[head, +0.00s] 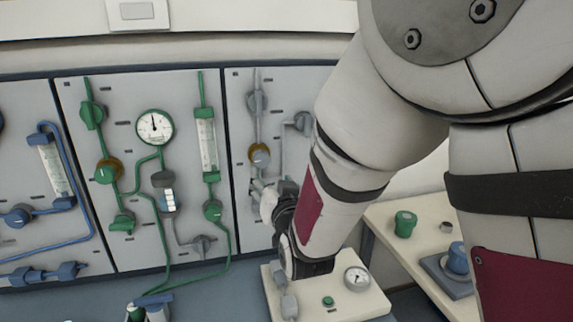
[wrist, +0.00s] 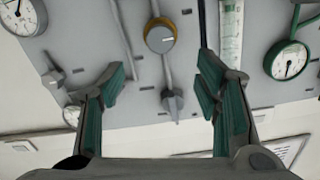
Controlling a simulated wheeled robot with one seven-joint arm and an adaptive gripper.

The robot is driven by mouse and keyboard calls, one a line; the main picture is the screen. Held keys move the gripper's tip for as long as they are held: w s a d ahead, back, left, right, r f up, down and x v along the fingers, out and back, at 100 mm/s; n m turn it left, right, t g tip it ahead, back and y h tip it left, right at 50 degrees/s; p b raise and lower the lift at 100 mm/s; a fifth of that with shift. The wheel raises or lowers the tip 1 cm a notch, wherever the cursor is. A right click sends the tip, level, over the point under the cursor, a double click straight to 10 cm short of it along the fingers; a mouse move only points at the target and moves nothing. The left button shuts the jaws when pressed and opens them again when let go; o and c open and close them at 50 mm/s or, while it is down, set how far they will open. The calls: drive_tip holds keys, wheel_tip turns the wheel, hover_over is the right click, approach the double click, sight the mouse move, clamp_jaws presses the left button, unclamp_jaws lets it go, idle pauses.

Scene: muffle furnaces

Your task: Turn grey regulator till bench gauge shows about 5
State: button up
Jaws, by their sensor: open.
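The grey regulator, a grey knob on a brass collar, is on the grey-piped panel in the head view (head: 259,156) and at upper middle in the wrist view (wrist: 160,36). My gripper (wrist: 160,78) is open and empty; its two fingers are spread, and the regulator shows beyond and between them, apart from both. In the head view my gripper (head: 268,203) is low in front of that panel, below the regulator, partly hidden by my arm. The bench gauge (head: 356,278) is a round white dial on a pale box; its needle is too small to read.
A grey valve (wrist: 172,102) also shows between the fingers. A green-rimmed gauge (head: 155,127) and green valves are on the panel to the left. Green (head: 405,223) and blue (head: 457,260) knobs stand on a side table at right. My arm hides part of the grey panel.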

sight(262, 159)
drive_tip(key=x, duration=1.3)
drive_tip(key=shift+w+r, duration=0.2)
drive_tip(key=shift+w, duration=0.1)
drive_tip(key=c, duration=1.2)
